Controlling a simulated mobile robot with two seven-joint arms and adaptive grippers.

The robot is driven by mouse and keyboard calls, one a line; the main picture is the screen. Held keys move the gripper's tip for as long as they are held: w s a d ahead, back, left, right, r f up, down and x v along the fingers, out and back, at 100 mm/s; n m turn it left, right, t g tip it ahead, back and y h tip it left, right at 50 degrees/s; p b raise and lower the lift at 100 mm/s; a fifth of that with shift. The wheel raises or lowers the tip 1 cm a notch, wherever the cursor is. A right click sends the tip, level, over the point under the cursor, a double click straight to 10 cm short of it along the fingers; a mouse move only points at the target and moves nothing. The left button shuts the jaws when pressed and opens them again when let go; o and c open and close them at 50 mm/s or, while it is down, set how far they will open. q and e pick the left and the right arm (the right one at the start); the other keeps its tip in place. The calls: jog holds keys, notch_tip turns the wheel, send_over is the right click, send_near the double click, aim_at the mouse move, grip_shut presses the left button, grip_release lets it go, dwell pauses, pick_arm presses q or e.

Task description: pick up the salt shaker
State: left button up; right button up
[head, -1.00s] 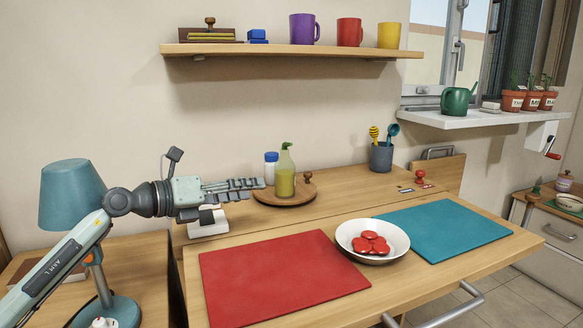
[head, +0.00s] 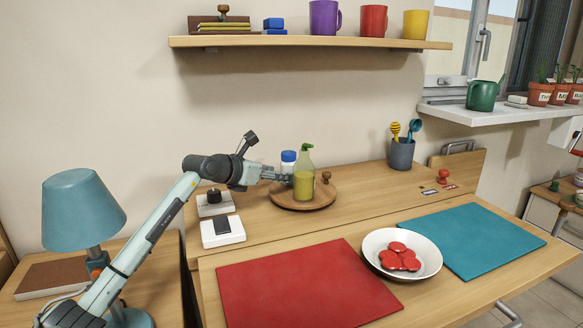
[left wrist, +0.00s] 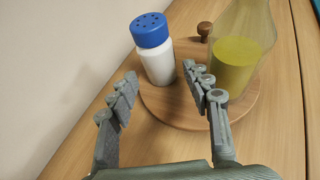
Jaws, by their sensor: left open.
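The salt shaker (left wrist: 154,52) is white with a blue, holed cap and stands upright on a round wooden board (left wrist: 180,115). In the head view the shaker (head: 288,160) is partly hidden behind my left gripper and the bottle. My left gripper (left wrist: 160,90) is open, its fingers pointing at the shaker, which shows just beyond and between the fingertips. In the head view the left gripper (head: 275,174) is beside the board's left side. A bottle of yellow-green liquid (left wrist: 238,55) stands close right of the shaker, near the right finger. My right gripper is not in view.
The board has a round wooden knob (left wrist: 205,30). A wall shelf (head: 310,41) hangs above. White switch-like boxes (head: 222,231) lie left of the board. A red mat (head: 305,285), a bowl of red discs (head: 402,254) and a teal mat (head: 472,241) lie in front.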

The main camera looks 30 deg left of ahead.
pick_arm(q)
jog(key=x, duration=0.6)
jog(key=shift+a+f, duration=0.1)
jog(key=shift+f, duration=0.05)
jog(key=c, duration=1)
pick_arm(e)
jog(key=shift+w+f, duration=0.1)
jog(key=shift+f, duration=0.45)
